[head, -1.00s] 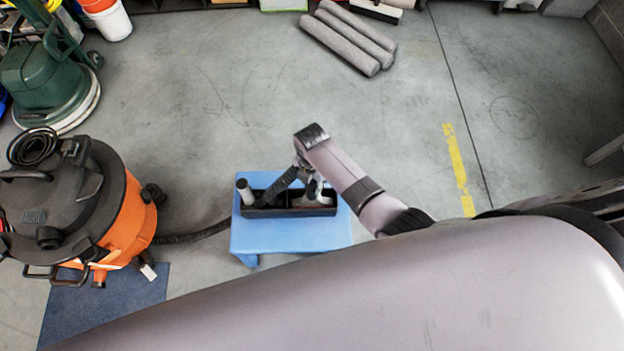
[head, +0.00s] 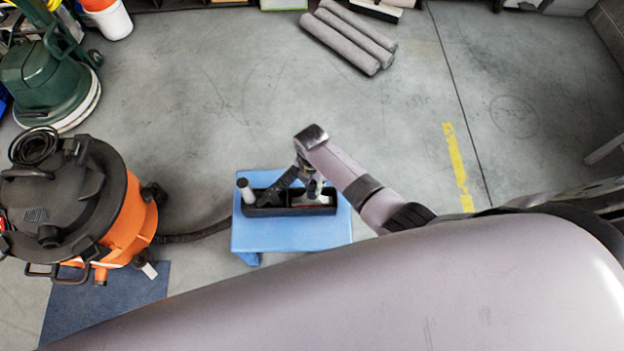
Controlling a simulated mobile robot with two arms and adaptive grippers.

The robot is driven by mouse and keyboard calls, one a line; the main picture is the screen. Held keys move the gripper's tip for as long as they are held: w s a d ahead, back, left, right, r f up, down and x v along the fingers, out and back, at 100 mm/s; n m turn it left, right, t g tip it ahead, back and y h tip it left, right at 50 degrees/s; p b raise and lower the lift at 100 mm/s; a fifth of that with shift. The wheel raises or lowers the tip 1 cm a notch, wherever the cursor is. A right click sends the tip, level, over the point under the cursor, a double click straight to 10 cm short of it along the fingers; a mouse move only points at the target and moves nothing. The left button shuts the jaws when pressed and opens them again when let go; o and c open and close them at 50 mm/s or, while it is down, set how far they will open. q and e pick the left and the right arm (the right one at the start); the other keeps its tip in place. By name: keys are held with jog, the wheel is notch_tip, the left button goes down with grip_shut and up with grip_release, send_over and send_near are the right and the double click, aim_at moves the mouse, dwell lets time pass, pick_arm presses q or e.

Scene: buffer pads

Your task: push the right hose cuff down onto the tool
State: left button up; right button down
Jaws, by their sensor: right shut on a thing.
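A black caddy (head: 262,211) with compartments sits on a blue stool (head: 290,238). A pale grey upright cylinder (head: 245,190) stands at its left end. A black ribbed hose (head: 279,187) slants up from the caddy's left part to my right gripper (head: 314,188). That gripper is over the caddy's middle, shut on the right hose cuff at the hose's upper end. The cuff and the tool below are small and mostly hidden by my wrist, so I cannot tell how far the cuff is on. My left gripper is not in view.
Grey rolls (head: 345,40) lie at the back. The floor behind the stool is clear.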

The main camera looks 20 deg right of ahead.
jog(key=shift+f, duration=0.25)
dwell(0.3)
jog(key=c, duration=1)
grip_release()
notch_tip(320, 180, up, 12)
jog(key=shift+r, duration=0.1)
jog(key=shift+s+a, duration=0.1)
jog(key=shift+s, duration=0.05)
